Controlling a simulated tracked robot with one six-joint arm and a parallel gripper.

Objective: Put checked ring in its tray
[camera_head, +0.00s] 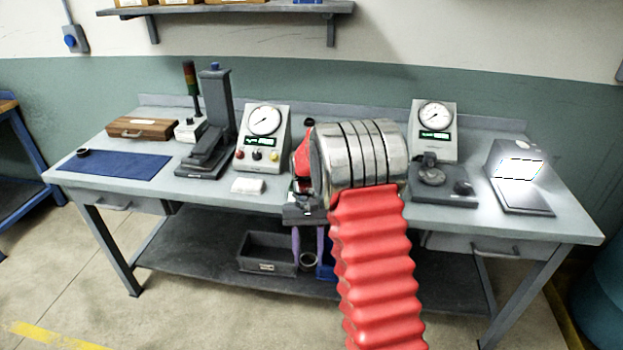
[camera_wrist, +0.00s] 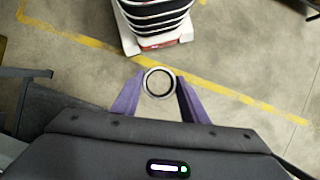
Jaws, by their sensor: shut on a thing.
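My gripper (camera_head: 308,250) has purple fingers and hangs in front of the bench, low near the lower shelf. It is shut on a grey metal ring (camera_head: 303,262), which also shows between the fingertips in the wrist view (camera_wrist: 147,84). In the wrist view the ring's opening faces the camera, with the floor behind. A grey tray (camera_head: 268,264) with a small label sits on the lower shelf, left of my gripper. A blue tray (camera_head: 327,271) sits just right of it, partly hidden by my red arm cover. Their labels are too small to read.
The bench (camera_head: 215,190) carries a blue mat (camera_head: 115,166) with a small dark ring (camera_head: 83,153), a wooden case (camera_head: 142,128), a press (camera_head: 213,120), two dial gauges (camera_head: 264,121) and a bright lamp-like device (camera_head: 520,175). The lower shelf (camera_head: 190,258) is bare at left.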

